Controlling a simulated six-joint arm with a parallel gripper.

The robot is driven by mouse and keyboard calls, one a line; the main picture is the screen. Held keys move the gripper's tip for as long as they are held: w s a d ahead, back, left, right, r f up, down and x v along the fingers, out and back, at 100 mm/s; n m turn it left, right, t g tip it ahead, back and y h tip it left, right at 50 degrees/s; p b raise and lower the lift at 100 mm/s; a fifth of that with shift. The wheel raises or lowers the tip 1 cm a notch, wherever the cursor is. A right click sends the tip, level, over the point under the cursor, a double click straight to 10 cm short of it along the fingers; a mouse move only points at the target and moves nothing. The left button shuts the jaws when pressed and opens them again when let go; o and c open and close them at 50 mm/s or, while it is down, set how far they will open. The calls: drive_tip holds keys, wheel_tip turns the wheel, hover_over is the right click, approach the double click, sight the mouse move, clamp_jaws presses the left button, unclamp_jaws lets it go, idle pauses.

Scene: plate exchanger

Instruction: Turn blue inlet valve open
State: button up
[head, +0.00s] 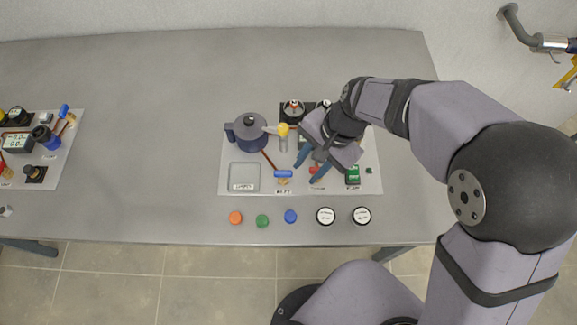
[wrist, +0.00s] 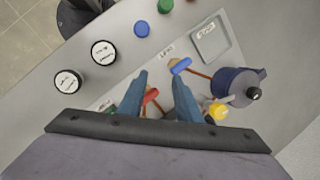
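The blue inlet valve has a blue handle (head: 283,173) on a brownish stem, on the light panel near its front edge. The blue handle also shows in the wrist view (wrist: 181,65), just beyond the tip of the right-hand finger. My gripper (head: 307,172) is open over the panel, to the right of the blue handle. In the wrist view my gripper (wrist: 159,78) has its two blue fingers apart, with a red handle (wrist: 150,96) seen between them. I cannot tell whether the fingers touch anything. My wrist hides part of the panel's right side in the head view.
A grey pot-like vessel (head: 250,128) and a yellow knob (head: 283,130) stand behind the blue handle. A green part (head: 353,174) is at right. Several round caps, including an orange one (head: 236,217), lie in front of the panel (head: 225,186). The table's left-middle is clear.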

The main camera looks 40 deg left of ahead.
sight(283, 172)
drive_tip(key=a+m, duration=0.1)
drive_tip(key=m, duration=0.2)
drive_tip(key=a+r+m, duration=0.1)
drive_tip(key=m, duration=0.2)
drive_tip(key=a+r+m+y, duration=0.1)
drive_tip(key=m, duration=0.2)
drive_tip(key=shift+s+r+m+g, duration=0.2)
drive_tip(key=shift+s+m+g, duration=0.1)
drive_tip(key=shift+f, duration=0.1)
drive_tip(key=shift+p+x, duration=0.7)
drive_tip(key=shift+x, duration=2.9)
clamp_jaws()
